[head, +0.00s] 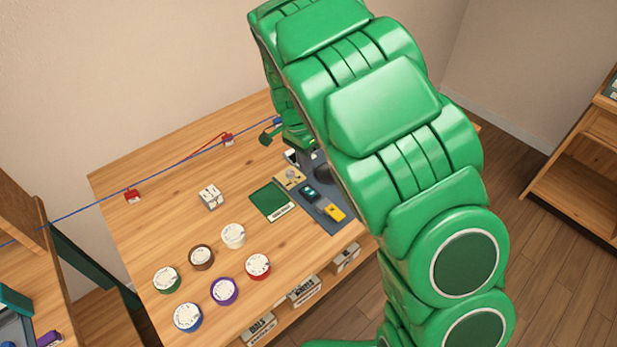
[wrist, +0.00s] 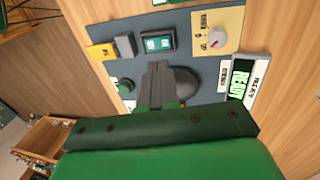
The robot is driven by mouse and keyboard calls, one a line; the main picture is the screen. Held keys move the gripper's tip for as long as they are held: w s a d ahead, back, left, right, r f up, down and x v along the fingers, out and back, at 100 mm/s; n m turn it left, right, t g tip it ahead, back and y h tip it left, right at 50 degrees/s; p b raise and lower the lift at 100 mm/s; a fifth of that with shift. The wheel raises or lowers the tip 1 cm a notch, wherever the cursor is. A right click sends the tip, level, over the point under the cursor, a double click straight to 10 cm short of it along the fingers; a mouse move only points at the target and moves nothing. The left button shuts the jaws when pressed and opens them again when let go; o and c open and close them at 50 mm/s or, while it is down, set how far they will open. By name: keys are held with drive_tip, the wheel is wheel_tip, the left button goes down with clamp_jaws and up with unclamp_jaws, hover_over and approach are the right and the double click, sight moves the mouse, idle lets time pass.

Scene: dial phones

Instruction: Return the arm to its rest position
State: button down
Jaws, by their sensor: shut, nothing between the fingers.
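My green arm rises large across the middle and right of the head view and bends down to the table. My gripper (wrist: 168,82) shows in the wrist view with its dark fingers together and nothing between them. It is over a grey control panel (wrist: 110,17), which is also in the head view (head: 336,226). In the wrist view a dark dome (wrist: 183,84) is partly hidden behind the fingers. I cannot tell whether the fingers touch it. A small display (wrist: 241,80) beside it reads READY. In the head view the arm hides much of the gripper.
Several round dials with coloured rims, such as a purple one (head: 224,291), sit on the wooden table (head: 140,220). A green pad (head: 271,201) and a white block (head: 211,196) lie nearby. A blue line (head: 85,208) crosses behind. Shelves (head: 570,185) stand at right.

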drive_tip(key=v, duration=0.7)
drive_tip(key=s+d+r+n+y, duration=0.1)
drive_tip(key=s+d+r, duration=0.4)
drive_tip(key=s+d, duration=0.3)
drive_tip(key=s+d+r+n, duration=0.2)
drive_tip(key=s+d+r, duration=0.3)
drive_tip(key=d, duration=0.5)
drive_tip(key=s+d+n, duration=0.2)
drive_tip(key=s+n, duration=0.1)
drive_tip(key=s, duration=0.8)
drive_tip(key=s+d+n, duration=0.2)
drive_tip(key=s+n, duration=0.1)
drive_tip(key=s, duration=0.9)
drive_tip(key=shift+r+y, duration=0.2)
drive_tip(key=shift+y, duration=0.2)
drive_tip(key=c, duration=1.8)
unclamp_jaws()
drive_tip(key=shift+s, duration=0.15)
